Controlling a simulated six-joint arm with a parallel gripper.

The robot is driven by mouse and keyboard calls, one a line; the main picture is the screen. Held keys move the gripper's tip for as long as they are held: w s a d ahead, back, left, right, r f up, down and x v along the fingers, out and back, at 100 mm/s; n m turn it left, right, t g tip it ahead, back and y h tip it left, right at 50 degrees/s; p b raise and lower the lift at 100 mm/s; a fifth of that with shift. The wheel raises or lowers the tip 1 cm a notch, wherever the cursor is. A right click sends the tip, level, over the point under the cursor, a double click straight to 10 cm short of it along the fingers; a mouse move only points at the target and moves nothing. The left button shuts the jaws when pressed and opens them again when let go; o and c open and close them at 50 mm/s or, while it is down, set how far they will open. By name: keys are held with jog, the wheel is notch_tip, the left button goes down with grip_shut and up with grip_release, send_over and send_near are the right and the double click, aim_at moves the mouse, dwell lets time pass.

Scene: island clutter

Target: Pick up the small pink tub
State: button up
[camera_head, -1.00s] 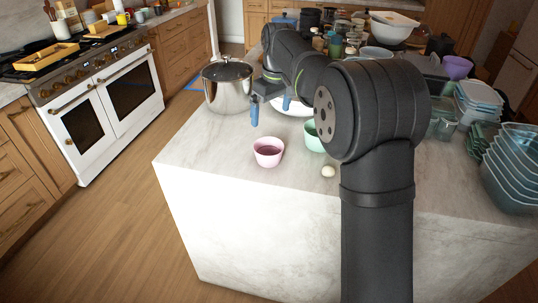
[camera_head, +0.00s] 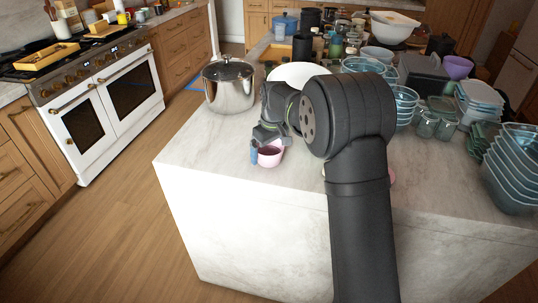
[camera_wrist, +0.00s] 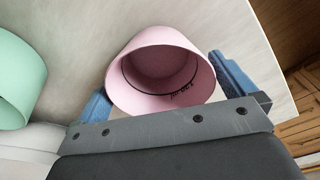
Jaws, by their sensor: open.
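The small pink tub (camera_head: 271,158) stands upright on the island top near its front left edge. It also shows in the wrist view (camera_wrist: 161,100), with its open mouth and dark writing inside. My gripper (camera_head: 262,158) is open at the tub; in the wrist view its blue fingers (camera_wrist: 165,88) lie to the left and right of the tub. The left finger looks very close to the wall; I cannot tell whether it touches. A gap shows at the right finger. In the head view my gripper hides part of the tub.
A mint green tub (camera_wrist: 18,82) stands to the left in the wrist view. A steel pot (camera_head: 229,88) with a lid and a white plate (camera_head: 300,74) are behind. Stacked blue containers (camera_head: 512,170) fill the right. The island's front left top is clear.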

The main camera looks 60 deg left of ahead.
jog(key=shift+f, duration=0.35)
jog(key=c, duration=0.8)
jog(key=shift+o, duration=0.2)
jog(key=shift+r, duration=0.1)
